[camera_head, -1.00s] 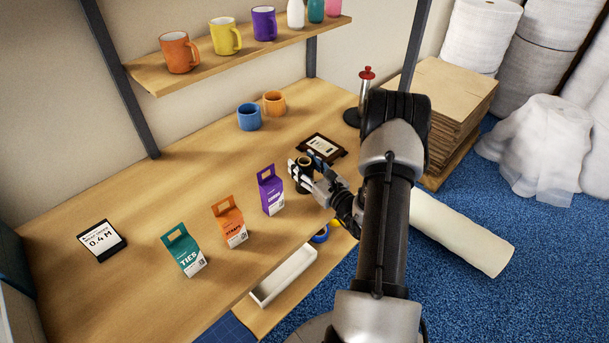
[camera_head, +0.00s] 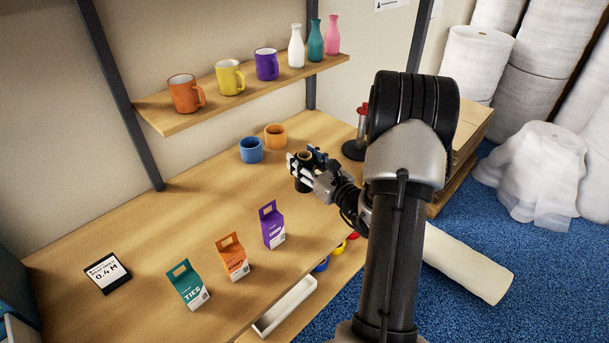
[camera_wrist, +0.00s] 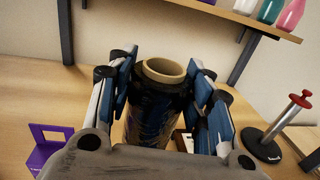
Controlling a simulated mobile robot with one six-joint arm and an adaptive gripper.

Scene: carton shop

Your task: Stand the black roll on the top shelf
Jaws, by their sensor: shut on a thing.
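The black roll (camera_head: 303,172) has a tan core and stands upright between the fingers of my gripper (camera_head: 305,168). In the wrist view the roll (camera_wrist: 158,108) fills the space between the two fingers, with its tan core rim on top. My gripper is shut on it and holds it above the bench, in front of and below the shelf. The top shelf (camera_head: 180,124) is on the wall at the upper left. It bears an orange mug (camera_head: 184,94), a yellow mug (camera_head: 229,77), a purple mug (camera_head: 266,65) and three bottles (camera_head: 316,40).
Blue (camera_head: 251,150) and orange (camera_head: 275,137) cups stand on the bench (camera_head: 150,225) behind my gripper. Three cartons (camera_head: 233,257) stand at its front. A red-topped post (camera_head: 361,128) is at the right. The shelf's left front edge looks bare. A dark upright (camera_head: 120,100) supports the shelf.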

